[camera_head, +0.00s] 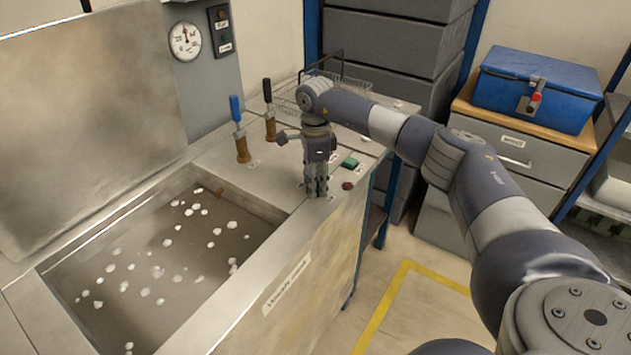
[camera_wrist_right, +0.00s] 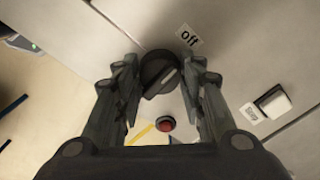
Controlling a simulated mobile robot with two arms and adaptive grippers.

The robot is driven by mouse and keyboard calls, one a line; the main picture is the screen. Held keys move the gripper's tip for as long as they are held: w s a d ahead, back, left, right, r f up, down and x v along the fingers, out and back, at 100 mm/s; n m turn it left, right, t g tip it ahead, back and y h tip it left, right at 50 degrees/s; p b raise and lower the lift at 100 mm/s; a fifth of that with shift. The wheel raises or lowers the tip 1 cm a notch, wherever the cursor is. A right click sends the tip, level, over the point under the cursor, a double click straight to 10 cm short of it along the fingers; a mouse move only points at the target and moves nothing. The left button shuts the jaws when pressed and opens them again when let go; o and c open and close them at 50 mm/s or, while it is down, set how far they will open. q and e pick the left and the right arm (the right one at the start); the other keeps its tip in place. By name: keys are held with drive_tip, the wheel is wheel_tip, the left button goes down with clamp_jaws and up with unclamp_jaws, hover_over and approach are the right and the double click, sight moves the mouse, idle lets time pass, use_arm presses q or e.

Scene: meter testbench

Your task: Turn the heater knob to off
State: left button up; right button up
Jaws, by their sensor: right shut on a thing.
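The heater knob (camera_wrist_right: 158,66) is a dark round knob with a raised grip bar and a pale pointer line. It sits between the fingers of my right gripper (camera_wrist_right: 165,80) in the wrist view, and the gripper is shut on it. The pale line slants up to the right; a white "off" label (camera_wrist_right: 189,36) lies above and right of the knob. In the head view my right gripper (camera_head: 316,190) points down at the bench top and hides the knob. My left gripper is not in view.
The open tank (camera_head: 165,260) with white floating balls is left. A wire basket (camera_head: 345,87) is behind.

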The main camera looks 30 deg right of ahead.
drive_tip(key=o, duration=1.1)
wheel_tip(320, 180, up, 12)
drive_tip(key=shift+r, duration=0.1)
idle(0.4)
